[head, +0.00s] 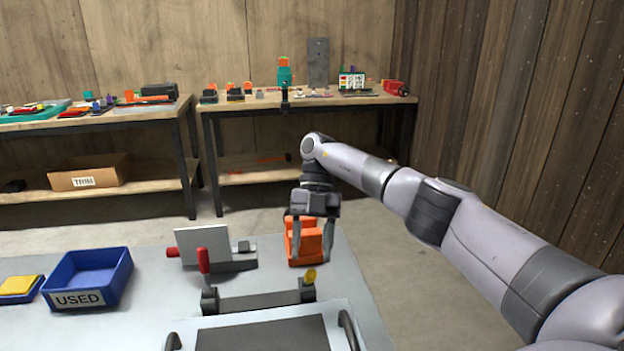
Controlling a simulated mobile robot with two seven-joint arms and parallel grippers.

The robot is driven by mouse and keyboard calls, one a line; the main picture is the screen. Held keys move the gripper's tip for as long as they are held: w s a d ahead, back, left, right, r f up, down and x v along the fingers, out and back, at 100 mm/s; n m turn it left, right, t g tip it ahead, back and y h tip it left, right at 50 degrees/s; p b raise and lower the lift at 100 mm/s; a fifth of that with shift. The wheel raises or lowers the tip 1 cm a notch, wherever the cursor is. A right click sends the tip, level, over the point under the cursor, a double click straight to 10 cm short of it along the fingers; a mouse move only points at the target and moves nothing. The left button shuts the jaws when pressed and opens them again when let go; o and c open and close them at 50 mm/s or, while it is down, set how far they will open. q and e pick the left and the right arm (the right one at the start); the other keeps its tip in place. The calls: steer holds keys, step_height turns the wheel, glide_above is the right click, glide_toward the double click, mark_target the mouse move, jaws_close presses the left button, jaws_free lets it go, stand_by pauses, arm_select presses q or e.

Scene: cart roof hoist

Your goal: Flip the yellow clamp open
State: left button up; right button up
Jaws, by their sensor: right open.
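The yellow clamp (310,276) is a small yellow-tipped lever at the right end of a dark bar (258,299) on the grey work surface. It looks short from here, and I cannot tell its exact tilt. My right gripper (311,255) is open and points down, just behind the yellow clamp. Its fingers show in front of an orange block (303,226); I cannot tell if they touch it. Nothing is seen held. My left gripper is not in view.
A blue "USED" bin (88,277) is at left. A handled tray (262,334) lies in front. Two cluttered benches (300,103) stand at the back.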

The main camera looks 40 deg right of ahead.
step_height(320, 180, up, 14)
steer(key=p, duration=0.3)
steer(key=shift+r, duration=0.2)
stand_by(0.3)
